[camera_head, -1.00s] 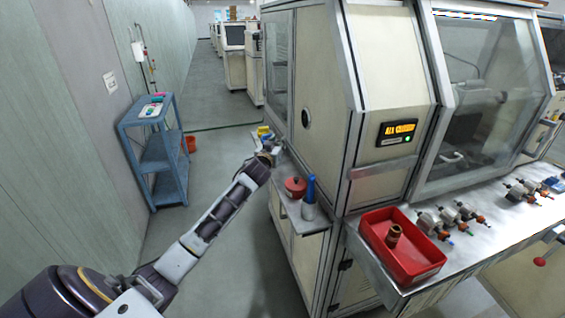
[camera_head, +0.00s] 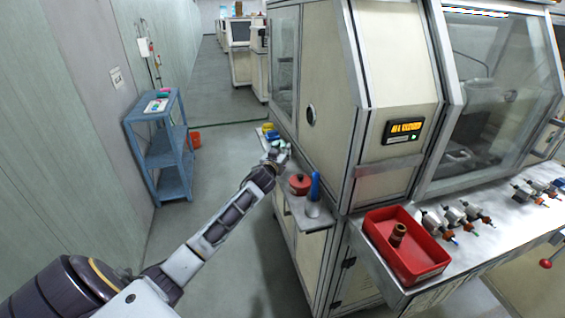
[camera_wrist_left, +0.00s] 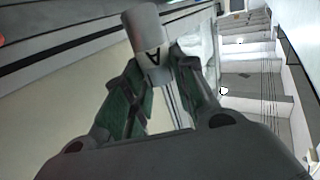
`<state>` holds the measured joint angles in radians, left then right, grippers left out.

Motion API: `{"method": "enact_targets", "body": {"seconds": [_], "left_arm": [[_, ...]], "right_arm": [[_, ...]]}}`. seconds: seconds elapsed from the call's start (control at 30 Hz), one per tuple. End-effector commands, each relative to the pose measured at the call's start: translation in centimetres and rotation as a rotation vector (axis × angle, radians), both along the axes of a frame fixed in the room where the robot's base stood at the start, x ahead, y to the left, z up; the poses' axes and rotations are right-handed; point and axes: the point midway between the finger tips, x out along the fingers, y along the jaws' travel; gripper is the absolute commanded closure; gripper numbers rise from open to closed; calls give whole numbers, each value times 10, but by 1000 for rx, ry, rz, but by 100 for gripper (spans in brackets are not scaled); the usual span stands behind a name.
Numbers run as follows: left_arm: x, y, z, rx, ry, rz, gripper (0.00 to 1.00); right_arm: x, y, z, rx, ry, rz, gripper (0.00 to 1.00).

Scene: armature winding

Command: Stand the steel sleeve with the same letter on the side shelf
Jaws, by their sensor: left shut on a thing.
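My left gripper (camera_head: 276,157) is shut on a grey steel sleeve (camera_wrist_left: 146,28), which sticks up between the fingers in the left wrist view. A dark letter shows on the sleeve's lower edge; it looks like a V or an upside-down A. In the head view the gripper is at the far end of the side shelf (camera_head: 311,223), a narrow metal ledge on the machine's left side. I cannot tell whether the sleeve touches the ledge. My right gripper is not in view.
A red pot (camera_head: 299,185) and a blue-handled tool in a grey cup (camera_head: 313,208) stand on the ledge; yellow items (camera_head: 268,131) sit beyond the gripper. A red bin (camera_head: 420,268) holds a brown part (camera_head: 398,234). A blue rack (camera_head: 165,160) stands left.

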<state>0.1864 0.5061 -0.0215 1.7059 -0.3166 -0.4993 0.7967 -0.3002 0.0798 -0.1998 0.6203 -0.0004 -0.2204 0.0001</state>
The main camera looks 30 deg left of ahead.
Motion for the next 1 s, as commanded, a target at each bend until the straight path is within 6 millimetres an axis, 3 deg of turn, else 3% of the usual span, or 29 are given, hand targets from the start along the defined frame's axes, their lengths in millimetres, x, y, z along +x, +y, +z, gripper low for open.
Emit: {"method": "enact_targets", "body": {"seconds": [0.13,0.57,1.0], "left_arm": [[0,0,-12,0,0,0,98],[0,0,-16,-1,0,0,98],[0,0,-51,-1,-1,-1,98]], "right_arm": [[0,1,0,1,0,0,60],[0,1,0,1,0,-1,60],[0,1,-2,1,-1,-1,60]]}}
